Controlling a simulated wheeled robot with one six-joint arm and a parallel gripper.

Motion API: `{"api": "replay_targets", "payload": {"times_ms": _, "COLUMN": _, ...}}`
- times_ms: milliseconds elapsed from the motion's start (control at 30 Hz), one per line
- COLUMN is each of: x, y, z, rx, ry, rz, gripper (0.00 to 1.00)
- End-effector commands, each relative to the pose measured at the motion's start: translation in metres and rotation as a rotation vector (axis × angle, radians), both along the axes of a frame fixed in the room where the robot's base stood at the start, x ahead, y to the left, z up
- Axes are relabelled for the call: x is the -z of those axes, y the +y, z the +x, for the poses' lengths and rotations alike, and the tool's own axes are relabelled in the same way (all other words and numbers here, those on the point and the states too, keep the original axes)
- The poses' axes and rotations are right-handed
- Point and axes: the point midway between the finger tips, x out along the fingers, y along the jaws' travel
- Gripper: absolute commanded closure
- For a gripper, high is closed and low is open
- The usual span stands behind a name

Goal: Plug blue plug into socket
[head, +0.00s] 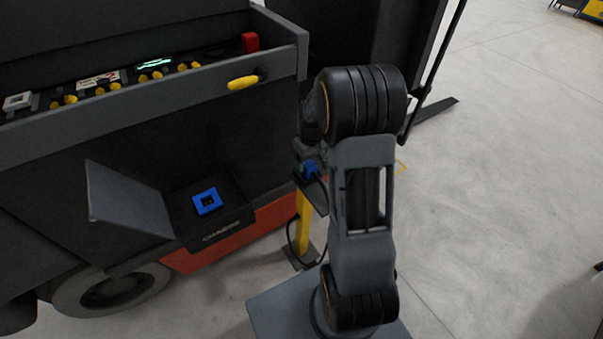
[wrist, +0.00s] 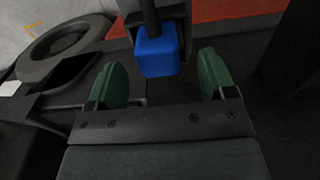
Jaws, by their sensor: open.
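The blue plug (head: 311,167) sits at the top of a yellow post, partly hidden by my arm in the head view. In the wrist view, the blue plug (wrist: 157,56) hangs in a dark holder with a black cable at its top. My gripper (wrist: 160,74) is open, with one green finger to each side of the plug and visible gaps between. The plug is at or just beyond the fingertips; the exact depth is unclear. The blue square socket (head: 207,201) is in the open charge box of the dark vehicle, left of the post, and appears empty.
The charge box's grey lid (head: 128,203) stands open left of the socket. The yellow post (head: 303,222) has a black cable beside it. A yellow handle (head: 243,82) juts from the vehicle (head: 150,125). The floor (head: 480,190) at right is clear.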

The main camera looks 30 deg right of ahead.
Motion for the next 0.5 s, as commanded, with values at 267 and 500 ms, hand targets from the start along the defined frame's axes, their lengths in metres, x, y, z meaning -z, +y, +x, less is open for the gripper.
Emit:
{"api": "replay_targets", "payload": {"times_ms": 267, "x": 0.023, "y": 0.000, "z": 0.001, "rx": -0.001, "ry": -0.001, "rz": 0.000, "gripper": 0.23}}
{"api": "replay_targets", "payload": {"times_ms": 500, "x": 0.024, "y": 0.000, "z": 0.001, "rx": -0.001, "ry": -0.001, "rz": 0.000, "gripper": 0.23}}
